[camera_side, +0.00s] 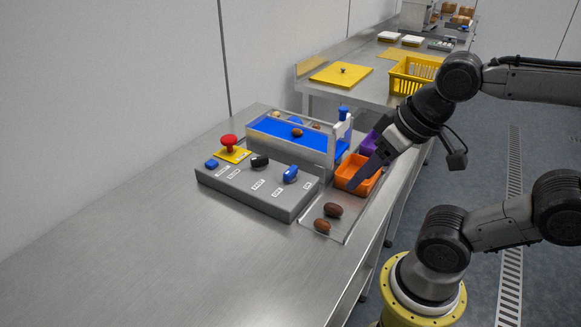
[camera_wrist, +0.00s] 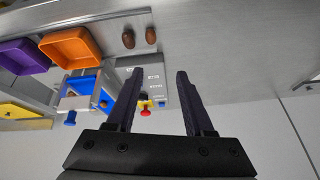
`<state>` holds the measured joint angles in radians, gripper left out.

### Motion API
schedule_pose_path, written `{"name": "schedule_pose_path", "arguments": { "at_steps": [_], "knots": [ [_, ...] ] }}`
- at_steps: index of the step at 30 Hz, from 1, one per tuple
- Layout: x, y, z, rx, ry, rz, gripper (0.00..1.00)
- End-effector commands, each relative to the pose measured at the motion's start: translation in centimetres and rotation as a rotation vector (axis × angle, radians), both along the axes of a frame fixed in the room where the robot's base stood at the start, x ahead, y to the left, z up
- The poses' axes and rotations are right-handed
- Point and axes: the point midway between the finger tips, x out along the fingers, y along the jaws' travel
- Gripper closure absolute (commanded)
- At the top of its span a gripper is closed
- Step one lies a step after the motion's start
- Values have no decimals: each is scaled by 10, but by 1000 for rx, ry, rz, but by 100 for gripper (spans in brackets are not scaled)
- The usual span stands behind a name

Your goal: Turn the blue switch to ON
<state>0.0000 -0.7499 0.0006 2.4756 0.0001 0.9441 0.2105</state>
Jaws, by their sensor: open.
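The blue switch (camera_side: 290,174) is a knob on the right part of the grey control box (camera_side: 243,192), with small white labels beside it that are too small to read. I cannot tell its setting. My gripper (camera_side: 358,184) is to the right of the switch, above or in front of the orange bin, apart from the box. In the wrist view its two dark fingers (camera_wrist: 160,73) are spread with nothing between them. The control box (camera_wrist: 157,88) shows there between and beyond the fingers; the blue switch is not distinguishable and seems covered by the left finger.
The box also carries a black knob (camera_side: 259,161), a red mushroom button (camera_side: 229,143) and a blue button (camera_side: 211,163). Two dates (camera_side: 333,210) lie on the metal near the box. An orange bin (camera_side: 345,170), a purple bin (camera_side: 370,143) and a blue-bedded unit (camera_side: 275,130) stand close behind.

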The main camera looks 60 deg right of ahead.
Motion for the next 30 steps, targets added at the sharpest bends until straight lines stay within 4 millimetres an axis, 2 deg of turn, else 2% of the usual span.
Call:
{"name": "schedule_pose_path", "arguments": {
  "at_steps": [5, 9, 14, 17, 22, 26, 30],
  "knots": [
    [25, -3, 38, 149, 33, -319, 48],
    [63, -12, 62, 254, 105, -625, 48],
    [113, -30, 74, 329, 188, -941, 48],
    [146, -44, 71, 352, 236, -1105, 48],
    [192, -70, 51, 351, 312, -1271, 48],
    [211, -86, 31, 334, 356, -1309, 48],
    [215, -93, 14, 320, 394, -1330, 48]
  ]
}}
